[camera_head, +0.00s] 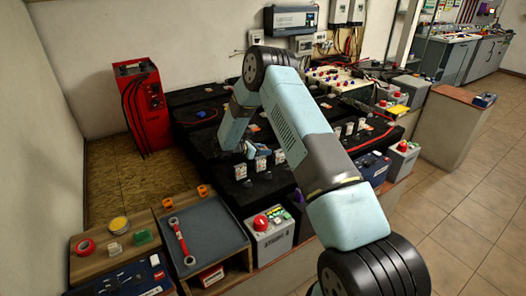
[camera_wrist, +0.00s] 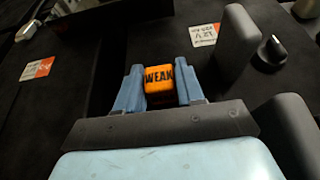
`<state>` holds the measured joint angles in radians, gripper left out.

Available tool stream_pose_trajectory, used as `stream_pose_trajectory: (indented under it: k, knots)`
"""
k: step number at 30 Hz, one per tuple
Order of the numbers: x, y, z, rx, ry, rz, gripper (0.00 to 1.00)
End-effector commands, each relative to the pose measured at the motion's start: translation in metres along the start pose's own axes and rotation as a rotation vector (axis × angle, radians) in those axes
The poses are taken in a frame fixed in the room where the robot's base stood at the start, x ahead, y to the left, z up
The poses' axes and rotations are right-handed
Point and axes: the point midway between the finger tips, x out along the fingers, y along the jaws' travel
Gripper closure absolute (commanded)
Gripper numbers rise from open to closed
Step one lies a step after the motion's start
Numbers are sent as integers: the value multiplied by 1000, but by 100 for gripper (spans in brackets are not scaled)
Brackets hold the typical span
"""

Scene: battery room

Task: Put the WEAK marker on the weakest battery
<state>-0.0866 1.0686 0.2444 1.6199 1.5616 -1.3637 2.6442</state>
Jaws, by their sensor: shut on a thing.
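The WEAK marker (camera_wrist: 159,78) is a small orange block with black lettering. It sits between the two blue fingers of my gripper (camera_wrist: 158,88), which is shut on it. In the head view my gripper (camera_head: 250,150) is low over the bank of black batteries (camera_head: 202,144), and I cannot make out the marker there. In the wrist view a black battery top lies beneath and beyond the marker, with a white and orange label (camera_wrist: 204,35) and a dark post. Another label (camera_wrist: 37,69) is at the left. The readings are too small to tell.
A red charger (camera_head: 140,105) stands at the back left. A grey tray (camera_head: 212,240) holds a red wrench (camera_head: 181,242). Two orange pieces (camera_head: 202,190) lie by the tray. A grey battery with a red knob (camera_head: 268,240) stands in front. Posts rise from the battery tops.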

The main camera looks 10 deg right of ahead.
Motion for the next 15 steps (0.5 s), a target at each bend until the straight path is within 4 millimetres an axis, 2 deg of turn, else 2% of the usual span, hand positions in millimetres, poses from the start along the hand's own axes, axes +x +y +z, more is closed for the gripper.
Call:
stream_pose_trajectory:
  k: [9,10,15]
  knots:
    - [1,0,-2,1,0,0,91]
    - [1,0,-2,1,-1,0,61]
    - [2,0,-1,1,-1,-1,44]
